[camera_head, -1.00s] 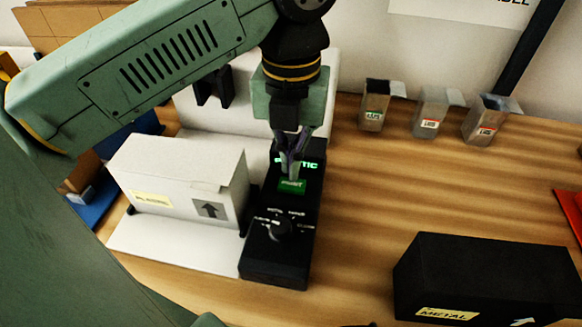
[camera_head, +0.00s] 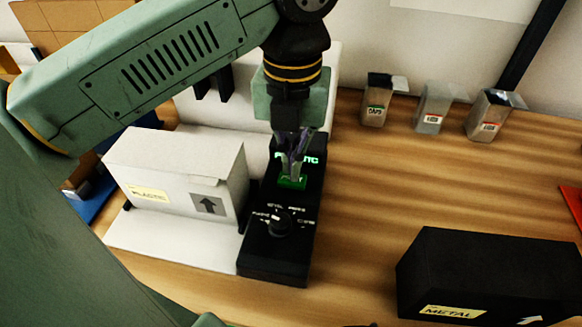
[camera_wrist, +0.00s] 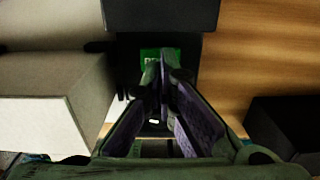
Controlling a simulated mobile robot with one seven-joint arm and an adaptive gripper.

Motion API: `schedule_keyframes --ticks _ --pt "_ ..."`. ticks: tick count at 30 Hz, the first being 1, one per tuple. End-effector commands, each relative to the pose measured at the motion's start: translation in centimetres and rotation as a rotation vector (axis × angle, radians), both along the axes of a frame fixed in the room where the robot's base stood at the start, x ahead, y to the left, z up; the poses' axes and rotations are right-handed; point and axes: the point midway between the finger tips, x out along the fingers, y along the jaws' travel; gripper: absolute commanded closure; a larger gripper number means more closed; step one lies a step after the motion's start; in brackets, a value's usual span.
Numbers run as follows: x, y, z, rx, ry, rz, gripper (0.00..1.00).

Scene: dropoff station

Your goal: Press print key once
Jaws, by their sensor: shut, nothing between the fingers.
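The black control box (camera_head: 275,255) stands on the table with a lit green display at its far end and a round knob (camera_head: 281,222) nearer the front. The green print key (camera_head: 292,182) lies between display and knob. My gripper (camera_head: 290,172) is shut, pointing down, with its fingertips over the key and partly hiding it. In the wrist view the fingertips (camera_wrist: 160,70) overlap the near part of the green key (camera_wrist: 150,56). I cannot tell whether they touch it.
A white box (camera_head: 170,175) labelled plastic stands on a white platform (camera_head: 165,242) to the left. A black box (camera_head: 490,265) labelled metal sits at the front right. Three small metal dispensers (camera_head: 432,108) stand along the back wall.

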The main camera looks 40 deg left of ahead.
Motion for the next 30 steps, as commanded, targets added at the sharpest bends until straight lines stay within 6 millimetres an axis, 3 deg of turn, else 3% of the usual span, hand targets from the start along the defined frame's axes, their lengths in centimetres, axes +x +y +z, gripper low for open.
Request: schedule_keyframes --ticks 30 --pt "0.00 0.00 -0.70 0.000 0.000 0.000 1.00"
